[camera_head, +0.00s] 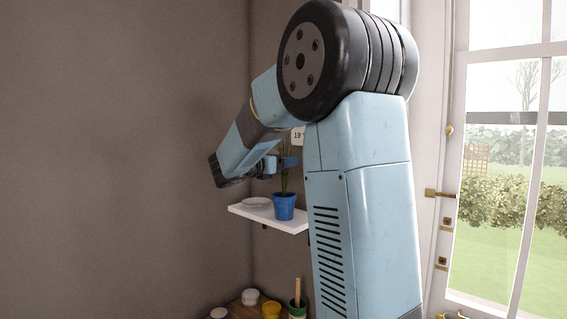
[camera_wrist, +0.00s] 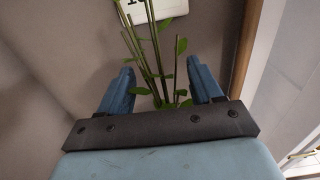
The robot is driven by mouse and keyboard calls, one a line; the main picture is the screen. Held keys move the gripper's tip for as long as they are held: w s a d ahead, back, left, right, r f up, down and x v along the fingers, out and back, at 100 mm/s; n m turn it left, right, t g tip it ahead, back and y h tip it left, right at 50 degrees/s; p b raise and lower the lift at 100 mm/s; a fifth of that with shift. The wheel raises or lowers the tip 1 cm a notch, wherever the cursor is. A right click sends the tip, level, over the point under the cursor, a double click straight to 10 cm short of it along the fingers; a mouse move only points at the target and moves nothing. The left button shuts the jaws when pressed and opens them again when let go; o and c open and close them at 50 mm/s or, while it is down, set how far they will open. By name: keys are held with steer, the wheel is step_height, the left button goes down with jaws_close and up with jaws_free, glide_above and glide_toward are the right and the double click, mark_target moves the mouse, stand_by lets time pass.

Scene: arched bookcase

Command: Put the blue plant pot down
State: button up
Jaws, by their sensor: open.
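The blue plant pot (camera_head: 284,207) stands upright on a small white wall shelf (camera_head: 250,212). Green stems (camera_head: 285,178) rise from it. My gripper (camera_head: 280,162) is above the pot, at the height of the stems. In the wrist view my gripper (camera_wrist: 165,85) is open, with one blue finger on each side of the green stems (camera_wrist: 155,50). The fingers look apart from the stems. The pot itself does not show in the wrist view.
A white dish (camera_head: 257,202) lies on the shelf left of the pot. Below, several small pots and jars (camera_head: 270,308) stand on a wooden surface. A white card (camera_head: 298,136) is on the wall behind. A glazed door (camera_head: 500,180) is on the right.

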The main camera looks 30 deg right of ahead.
steer(key=v, duration=1.1)
steer(key=s+d+f+m+g+y, duration=0.15)
steer(key=s+f+m+y, duration=0.3)
steer(key=s, duration=0.45)
steer(key=s+f+m+g+y, duration=0.2)
steer(key=s+f+m+y, duration=0.3)
steer(key=s, duration=0.4)
steer(key=s+a+f+m+t+y, duration=0.3)
steer(key=s+a+f+m+y, duration=0.2)
steer(key=s+a+m+y, duration=0.2)
steer(key=s+a+m, duration=0.2)
steer(key=s+m, duration=0.2)
steer(key=m, duration=0.1)
steer(key=shift+f, duration=0.25)
steer(key=shift+m+y, duration=0.25)
